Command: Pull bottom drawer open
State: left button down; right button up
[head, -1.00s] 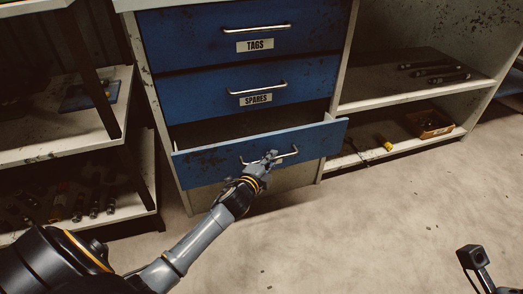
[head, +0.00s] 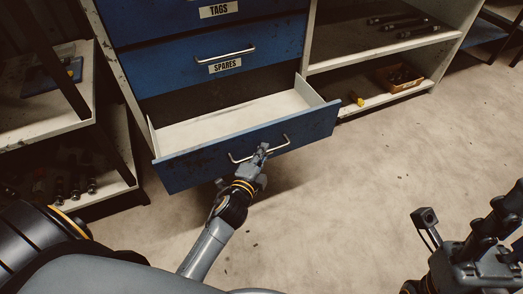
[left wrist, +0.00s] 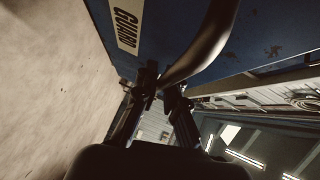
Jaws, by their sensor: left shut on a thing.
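The bottom drawer (head: 250,150) has a scuffed blue front and stands pulled out from the cabinet. Its pale inside shows and looks empty. A curved metal handle (head: 275,148) is on its front; it also shows large in the left wrist view (left wrist: 207,45).
The SPARES drawer (head: 200,65) above is shut. Open shelves (head: 385,50) stand to the right with dark tools and a small box (head: 400,77). A rack (head: 55,118) with small parts is at the left. The floor (head: 350,190) in front is clear.

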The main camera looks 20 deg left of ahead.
pick_arm(q)
jog(key=c, duration=1.4)
grip_release()
jog(key=s+r, duration=0.1)
jog(key=s, duration=1.1)
jog(key=shift+d+r, duration=0.3)
jog(key=shift+d, duration=0.15)
jog(key=shift+w, duration=0.1)
